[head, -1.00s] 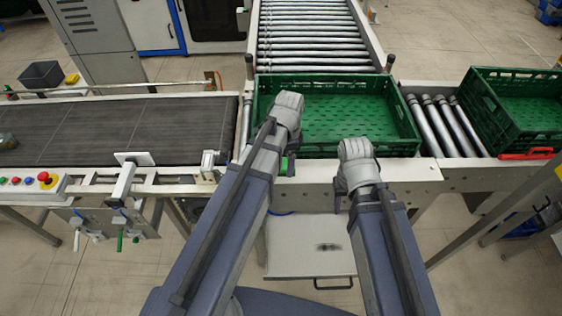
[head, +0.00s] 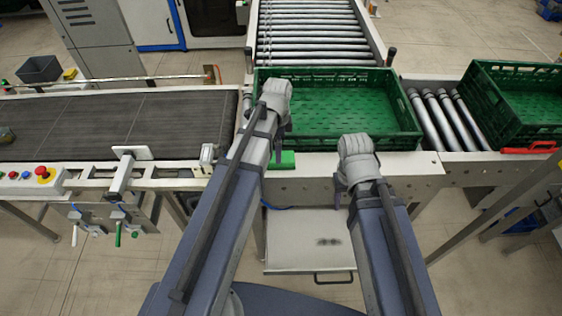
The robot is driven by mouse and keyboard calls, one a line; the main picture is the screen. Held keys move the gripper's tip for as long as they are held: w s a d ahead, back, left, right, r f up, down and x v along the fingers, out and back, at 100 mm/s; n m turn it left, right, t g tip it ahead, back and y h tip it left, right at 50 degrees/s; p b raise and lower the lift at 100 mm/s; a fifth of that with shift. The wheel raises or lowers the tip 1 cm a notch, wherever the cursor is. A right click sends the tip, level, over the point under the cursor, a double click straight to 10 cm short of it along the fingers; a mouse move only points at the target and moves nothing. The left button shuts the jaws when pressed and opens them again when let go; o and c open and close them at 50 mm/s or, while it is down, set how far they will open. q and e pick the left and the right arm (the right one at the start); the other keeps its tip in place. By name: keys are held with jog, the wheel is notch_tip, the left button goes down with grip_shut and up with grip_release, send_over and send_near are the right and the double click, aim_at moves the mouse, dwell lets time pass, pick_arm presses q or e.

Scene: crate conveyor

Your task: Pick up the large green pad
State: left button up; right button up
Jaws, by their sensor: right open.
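A bright green piece, which I take to be the large green pad (head: 284,160), lies on the metal front ledge below the near-left corner of the green crate. My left forearm covers its left part. My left gripper (head: 276,97) is beyond the pad, above the crate's left end; its fingertips are hidden beneath the wrist, so its opening does not show. My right gripper (head: 345,184) is open, at the front edge of the ledge to the right of the pad. No pad shows in it.
The empty green crate (head: 398,140) stands at the end of a roller conveyor (head: 315,50). Another green crate (head: 481,98) is at the right, beyond short rollers (head: 440,120). A dark belt (head: 100,128) is at the left. Posts (head: 390,57) flank the rollers.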

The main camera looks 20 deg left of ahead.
pick_arm(q)
jog(key=shift+d+f+b, duration=0.25)
jog(key=shift+f+b, duration=1.05)
jog(key=shift+f, duration=0.05)
jog(key=shift+d+f+b, duration=0.2)
jog(key=shift+f+b, duration=1.1)
jog(key=shift+r, duration=0.1)
jog(key=shift+c, duration=0.3)
jog(key=c, duration=1.2)
jog(key=shift+r, duration=0.15)
notch_tip(320, 180, up, 10)
jog(key=p, duration=1)
